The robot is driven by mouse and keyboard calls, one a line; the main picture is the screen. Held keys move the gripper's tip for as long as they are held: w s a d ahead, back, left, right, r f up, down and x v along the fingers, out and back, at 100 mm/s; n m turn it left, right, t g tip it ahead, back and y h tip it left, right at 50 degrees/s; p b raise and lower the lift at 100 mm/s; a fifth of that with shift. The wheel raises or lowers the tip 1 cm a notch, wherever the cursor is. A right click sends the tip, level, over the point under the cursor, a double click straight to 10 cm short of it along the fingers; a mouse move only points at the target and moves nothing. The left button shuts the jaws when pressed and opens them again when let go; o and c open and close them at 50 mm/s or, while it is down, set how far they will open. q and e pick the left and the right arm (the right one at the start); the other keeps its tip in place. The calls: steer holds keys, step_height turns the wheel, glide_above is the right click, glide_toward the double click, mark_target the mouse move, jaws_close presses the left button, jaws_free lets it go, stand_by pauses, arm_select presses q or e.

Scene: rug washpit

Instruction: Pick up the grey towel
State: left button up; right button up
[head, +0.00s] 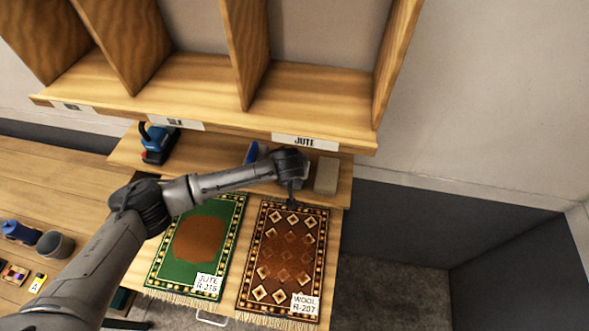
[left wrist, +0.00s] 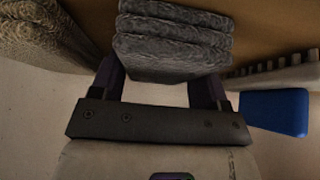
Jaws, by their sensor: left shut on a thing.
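The grey towel (left wrist: 172,45) is a folded, layered stack in the left wrist view. It sits between the two dark fingers of my left gripper (left wrist: 160,80), which is shut on it. In the head view my left gripper (head: 291,192) points down at the shelf's front edge, above the top of the brown rug. The wrist hides the towel there, and I cannot tell whether the towel still touches the shelf. My right gripper is in neither view.
A beige block (head: 326,176) stands right beside the gripper, and a blue brush (head: 251,153) is to its left. A blue and black tool (head: 158,143) is further left. Wooden cubbies (head: 310,90) rise behind. A green rug (head: 181,266) and a brown rug (head: 266,290) lie in front.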

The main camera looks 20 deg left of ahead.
arm_select(q)
steer(key=shift+r, duration=0.1)
steer(key=shift+r, duration=0.55)
step_height(320, 180, up, 3)
steer(key=shift+f+b, duration=0.1)
steer(key=shift+b, duration=0.5)
steer(key=s+d+r, duration=0.2)
steer(key=s+r, duration=0.1)
steer(key=s, duration=0.2)
steer(key=s+d+r+b, duration=0.1)
steer(key=s+d+r, duration=0.1)
steer(key=s+r, duration=0.2)
steer(key=shift+s+d, duration=0.35)
steer(key=shift+s, duration=0.5)
